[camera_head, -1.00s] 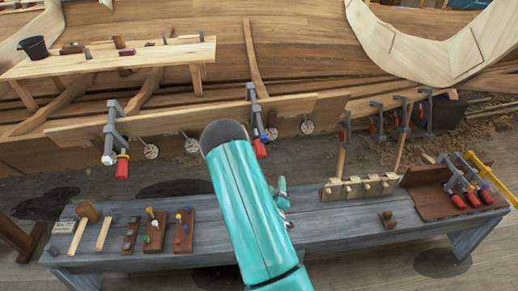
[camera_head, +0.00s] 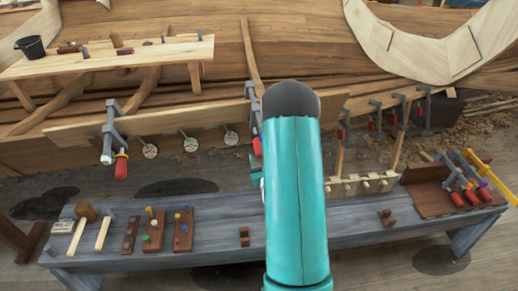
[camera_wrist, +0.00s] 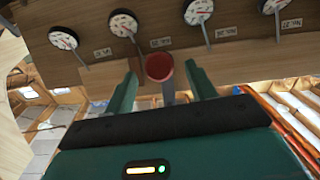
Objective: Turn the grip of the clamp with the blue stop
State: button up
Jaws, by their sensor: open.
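A grey clamp (camera_head: 251,92) with a red grip (camera_head: 257,146) hangs on the long plank, partly hidden behind my arm. I cannot make out the colour of its stop. In the wrist view a round red grip (camera_wrist: 159,67) shows end-on between the two green fingers of my gripper (camera_wrist: 162,64). The fingers are open, one on each side of it, with a gap visible on both sides. In the head view my gripper is mostly hidden behind my arm. Another clamp (camera_head: 109,135) with a red grip and a yellowish stop hangs further left.
Dials (camera_wrist: 122,23) with pointers and labels line the plank (camera_wrist: 250,45). A grey bench (camera_head: 225,215) below carries mallets, pegged blocks and a pegged rail (camera_head: 360,184). Loose clamps (camera_head: 465,188) lie in a brown tray at right. More clamps (camera_head: 376,122) hang behind.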

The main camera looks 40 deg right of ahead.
aim_at(259, 148)
jog(key=x, duration=0.6)
jog(key=c, duration=1)
